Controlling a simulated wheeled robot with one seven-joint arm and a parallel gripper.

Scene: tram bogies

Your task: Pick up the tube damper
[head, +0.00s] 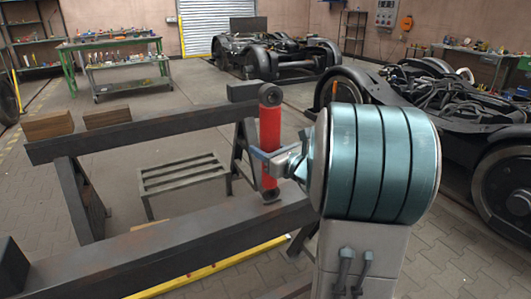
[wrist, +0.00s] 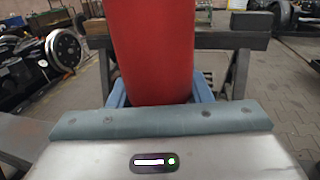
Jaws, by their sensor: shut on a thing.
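The tube damper (head: 269,137) is a red cylinder with dark eyes at its top and bottom ends. It stands upright in the head view, between the two dark trestle beams. My gripper (head: 268,160) is shut around its middle from the right, with blue fingers on either side. In the wrist view the red damper body (wrist: 152,50) fills the upper middle, with the blue fingertips (wrist: 160,92) on both sides of it. Its lower eye overlaps the near beam in the picture; I cannot tell whether it touches.
A bogie (head: 430,95) is at right, another (head: 275,55) at the back. A green bench (head: 110,45) stands back left.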

